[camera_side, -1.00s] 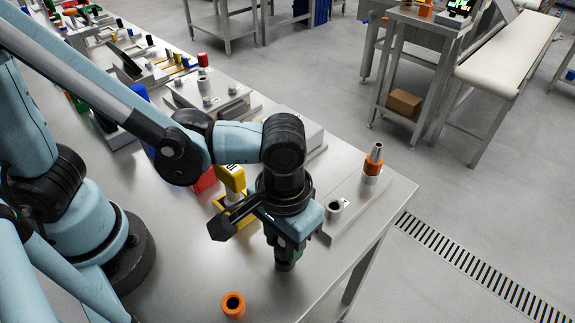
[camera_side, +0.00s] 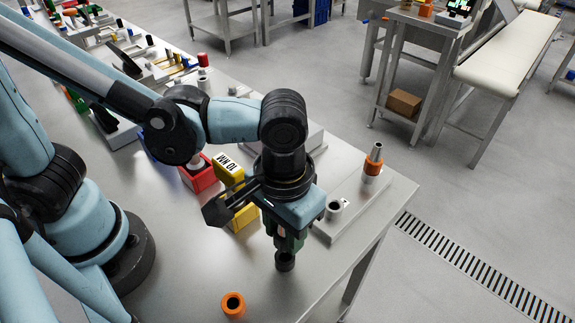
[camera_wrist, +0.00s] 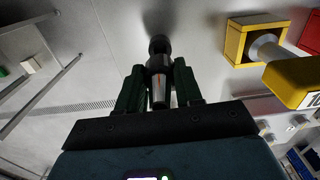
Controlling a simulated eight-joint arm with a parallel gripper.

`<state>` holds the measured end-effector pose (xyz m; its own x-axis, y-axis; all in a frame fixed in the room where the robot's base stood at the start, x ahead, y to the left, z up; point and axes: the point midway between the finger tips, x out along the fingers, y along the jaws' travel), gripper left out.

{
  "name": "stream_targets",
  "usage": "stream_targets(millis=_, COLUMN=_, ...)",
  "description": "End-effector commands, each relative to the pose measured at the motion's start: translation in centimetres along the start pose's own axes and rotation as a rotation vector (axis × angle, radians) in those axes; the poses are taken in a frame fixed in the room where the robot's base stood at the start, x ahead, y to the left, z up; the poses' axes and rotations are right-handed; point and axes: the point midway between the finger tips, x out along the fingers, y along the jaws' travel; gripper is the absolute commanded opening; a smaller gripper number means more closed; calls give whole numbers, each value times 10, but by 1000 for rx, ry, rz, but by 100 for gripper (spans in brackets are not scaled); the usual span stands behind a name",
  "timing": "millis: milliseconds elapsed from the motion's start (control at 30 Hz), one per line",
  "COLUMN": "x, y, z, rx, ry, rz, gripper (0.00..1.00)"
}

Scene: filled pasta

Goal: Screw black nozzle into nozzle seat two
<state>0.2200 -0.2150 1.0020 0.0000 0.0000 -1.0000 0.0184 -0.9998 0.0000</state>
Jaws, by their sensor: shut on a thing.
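My gripper (camera_side: 287,243) is pointing down over the front part of the steel table. It is shut on the black nozzle (camera_side: 285,261), whose dark round end shows below the green fingers. In the wrist view the nozzle (camera_wrist: 159,45) sits between the fingers (camera_wrist: 158,90), with a pale metal tip toward the palm. I cannot tell whether its end touches the table. A seat plate (camera_side: 345,224) lies right of my gripper. An open, empty seat (camera_side: 334,210) stands on its near part; an orange nozzle with a metal tip (camera_side: 373,162) stands on its far part. Seat numbers are unreadable.
An orange ring-like piece (camera_side: 233,304) stands on the table at the front. A yellow holder with a block marked "10 MM" (camera_side: 229,168) and a red holder (camera_side: 196,178) are left of my gripper. The table's right edge is close beyond the plate.

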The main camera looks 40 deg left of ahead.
Motion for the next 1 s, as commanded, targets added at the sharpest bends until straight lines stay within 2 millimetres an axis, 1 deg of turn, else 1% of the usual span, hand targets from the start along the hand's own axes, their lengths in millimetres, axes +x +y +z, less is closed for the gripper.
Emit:
stream_targets(millis=500, x=-18, y=0, z=0, rx=0, ry=0, rz=0, gripper=3)
stream_targets(millis=900, x=-21, y=0, z=0, rx=0, ry=0, rz=0, gripper=3)
stream_targets(millis=1000, x=-24, y=1, z=-7, rx=0, ry=0, rz=0, gripper=3)
